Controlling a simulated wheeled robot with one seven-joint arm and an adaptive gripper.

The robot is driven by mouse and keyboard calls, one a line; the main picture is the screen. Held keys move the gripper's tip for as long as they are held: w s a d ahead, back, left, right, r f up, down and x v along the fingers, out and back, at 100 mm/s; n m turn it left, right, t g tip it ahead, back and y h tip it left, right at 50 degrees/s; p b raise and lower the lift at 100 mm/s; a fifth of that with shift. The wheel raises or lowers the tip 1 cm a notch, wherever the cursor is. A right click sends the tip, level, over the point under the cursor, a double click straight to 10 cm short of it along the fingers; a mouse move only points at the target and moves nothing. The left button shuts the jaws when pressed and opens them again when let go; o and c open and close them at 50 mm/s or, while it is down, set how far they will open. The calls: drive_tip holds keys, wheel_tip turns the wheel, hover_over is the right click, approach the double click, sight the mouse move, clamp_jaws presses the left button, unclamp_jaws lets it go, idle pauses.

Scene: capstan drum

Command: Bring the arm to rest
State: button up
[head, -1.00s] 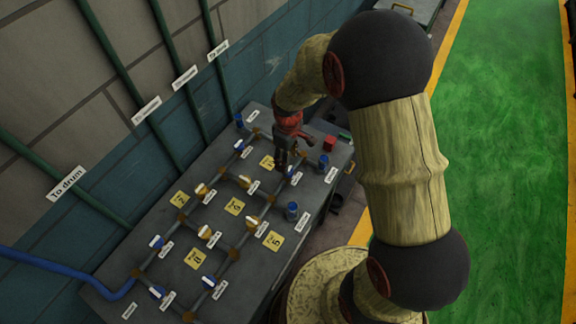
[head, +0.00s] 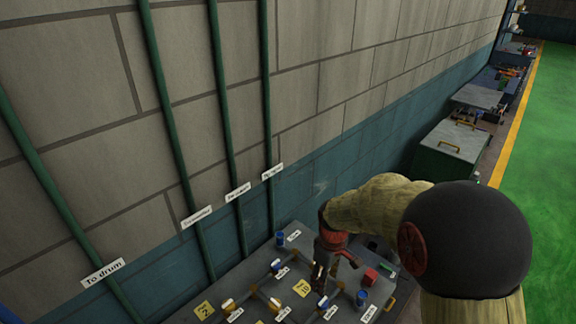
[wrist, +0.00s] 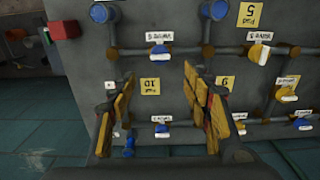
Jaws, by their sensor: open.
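My gripper (head: 322,276) hangs over the far end of the grey panel table (head: 240,275), with my arm reaching in from the right. In the wrist view my gripper (wrist: 165,108) has its two fingers well apart, with nothing held between them. Beyond the fingers lies the panel (wrist: 170,75) with its pipes, blue and yellow valve handles, white labels and yellow pad plates. A yellow plate marked 10 (wrist: 150,86) shows in the gap between the fingers. The fingers look clear of the panel, but the exact height is hard to tell.
A red block (head: 370,276) and a blue cylinder (head: 361,298) stand to the right of my gripper. Green pipes (head: 225,140) run up the wall behind the table. A cabinet (head: 450,150) stands farther along the wall. The green floor (head: 545,120) at right is clear.

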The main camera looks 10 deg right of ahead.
drive_tip(key=s+r+m+t+b, duration=0.2)
drive_tip(key=s+r+m+b, duration=0.2)
drive_tip(key=s+r, duration=0.4)
drive_tip(key=s+r+m+t+b, duration=0.3)
drive_tip(key=s+r, duration=0.4)
drive_tip(key=s, duration=0.5)
drive_tip(key=shift+s+r+m+t+b, duration=0.3)
drive_tip(key=shift+s+r+m+b, duration=0.15)
drive_tip(key=shift+b, duration=0.2)
